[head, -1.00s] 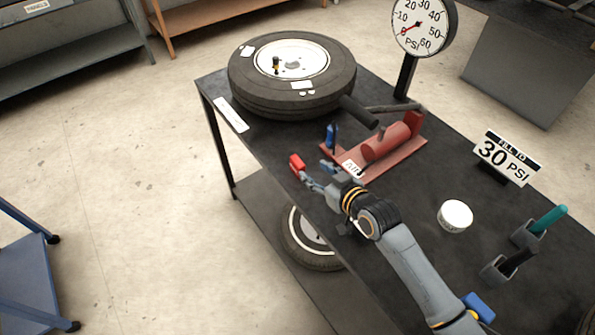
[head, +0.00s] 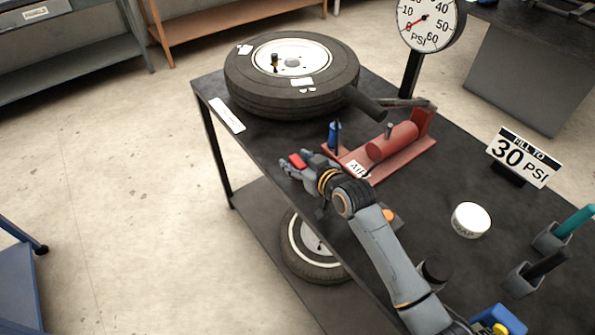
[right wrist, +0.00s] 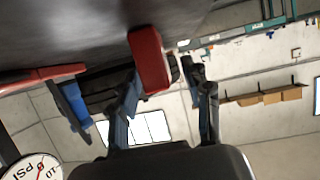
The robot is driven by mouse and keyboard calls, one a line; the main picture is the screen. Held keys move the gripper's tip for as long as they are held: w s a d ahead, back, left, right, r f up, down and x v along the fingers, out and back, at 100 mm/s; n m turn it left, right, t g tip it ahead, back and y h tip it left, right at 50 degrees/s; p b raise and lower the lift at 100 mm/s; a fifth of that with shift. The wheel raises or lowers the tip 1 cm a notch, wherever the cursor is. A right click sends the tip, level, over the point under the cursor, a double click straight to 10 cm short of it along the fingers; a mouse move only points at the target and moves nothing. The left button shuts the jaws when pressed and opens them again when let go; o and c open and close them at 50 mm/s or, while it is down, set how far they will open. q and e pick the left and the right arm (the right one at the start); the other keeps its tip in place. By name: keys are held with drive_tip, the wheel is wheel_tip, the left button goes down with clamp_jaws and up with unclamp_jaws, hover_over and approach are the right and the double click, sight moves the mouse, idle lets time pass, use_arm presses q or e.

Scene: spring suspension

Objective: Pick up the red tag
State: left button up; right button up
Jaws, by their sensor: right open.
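The red tag (head: 298,160) is a small red block at the left edge of the dark bench top (head: 420,215). My right gripper (head: 301,163) is at the tag, with its fingers spread on either side of it. In the right wrist view the red tag (right wrist: 149,59) shows beyond and between the open fingertips (right wrist: 165,75), closer to the left-hand finger. I cannot tell whether either finger touches it. The tag is partly hidden by the gripper in the head view. My left gripper is not in view.
A red pump (head: 390,143) with a blue part (head: 335,134) stands close behind the gripper. A tire (head: 290,95) lies at the far end. A gauge (head: 428,22), a 30 PSI sign (head: 518,157) and a white tub (head: 470,219) stand to the right.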

drive_tip(key=shift+c, duration=0.4)
clamp_jaws()
drive_tip(key=shift+r, duration=0.1)
